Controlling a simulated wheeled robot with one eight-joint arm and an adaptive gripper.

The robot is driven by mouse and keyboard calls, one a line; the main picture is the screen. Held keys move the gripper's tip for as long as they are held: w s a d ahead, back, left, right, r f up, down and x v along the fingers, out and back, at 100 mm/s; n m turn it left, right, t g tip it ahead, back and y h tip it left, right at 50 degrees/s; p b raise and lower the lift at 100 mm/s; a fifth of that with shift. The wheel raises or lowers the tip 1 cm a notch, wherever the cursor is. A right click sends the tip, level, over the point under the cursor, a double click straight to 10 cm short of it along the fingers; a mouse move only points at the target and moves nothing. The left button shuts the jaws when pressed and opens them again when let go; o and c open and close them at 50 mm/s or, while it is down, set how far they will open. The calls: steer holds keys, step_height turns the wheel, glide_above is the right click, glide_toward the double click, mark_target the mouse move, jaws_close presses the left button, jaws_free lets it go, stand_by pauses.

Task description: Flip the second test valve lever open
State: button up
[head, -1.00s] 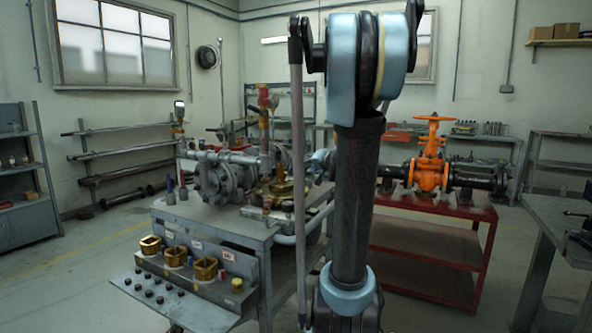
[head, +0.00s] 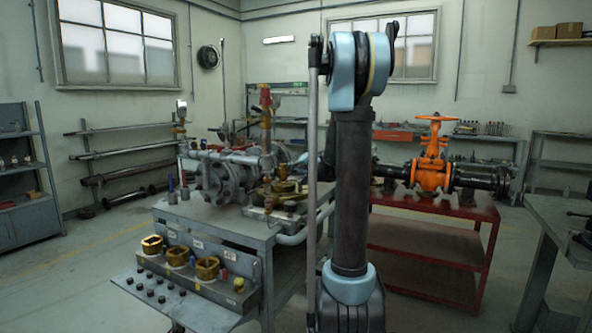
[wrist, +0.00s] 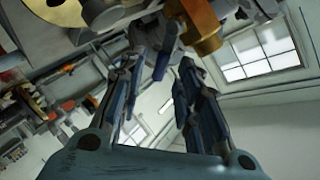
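In the wrist view my gripper (wrist: 163,78) is open, its two dark fingers apart. A brass fitting (wrist: 200,28) is just beyond the right fingertip. A dark blue bar (wrist: 164,62) shows between the fingertips; I cannot tell whether it is a lever or whether anything touches it. In the head view the pump and valve assembly (head: 218,175) stands on the grey bench (head: 215,222). Brass fittings (head: 285,187) and a riser with a red top (head: 265,97) are at its right. My gripper is not clear there, and I cannot single out the second test valve lever.
A sloped panel (head: 190,295) with brass pieces and black knobs is at the bench front. A gauge (head: 181,106) rises at the left. An orange gate valve (head: 432,170) sits on a red cart (head: 420,235) at the right. Floor at the left is clear.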

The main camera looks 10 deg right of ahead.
steer(key=shift+x, duration=2)
jaws_close()
